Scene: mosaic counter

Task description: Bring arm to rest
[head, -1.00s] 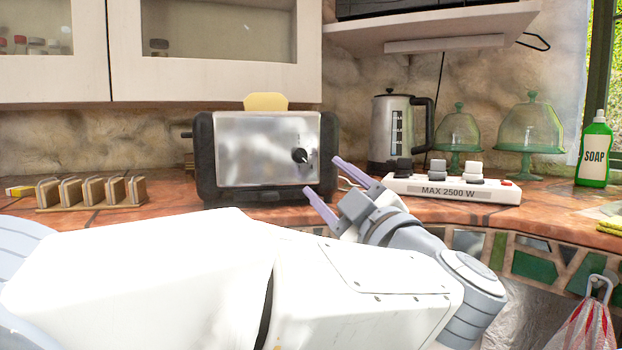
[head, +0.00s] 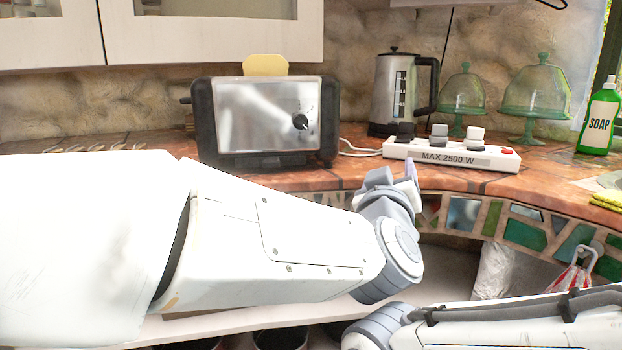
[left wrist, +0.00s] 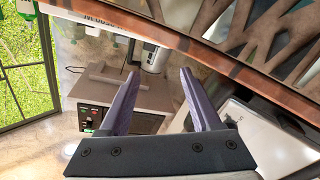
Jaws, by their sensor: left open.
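My left arm (head: 290,240) stretches across the head view from the left, in front of the counter. Its gripper (head: 398,172) is at the counter's front edge, in front of the power strip and right of the toaster; only part of its fingers shows there. In the left wrist view the two purple fingers (left wrist: 160,90) stand apart with nothing between them. Part of my right arm (head: 490,325) shows at the lower right; its gripper is out of view.
The toaster (head: 265,120) holds bread (head: 265,65). The power strip (head: 450,156), kettle (head: 395,95), green glass domes (head: 537,90) and soap bottle (head: 599,120) stand on the counter. Bags (head: 575,275) hang under the mosaic edge at right. An open shelf (head: 250,325) lies below.

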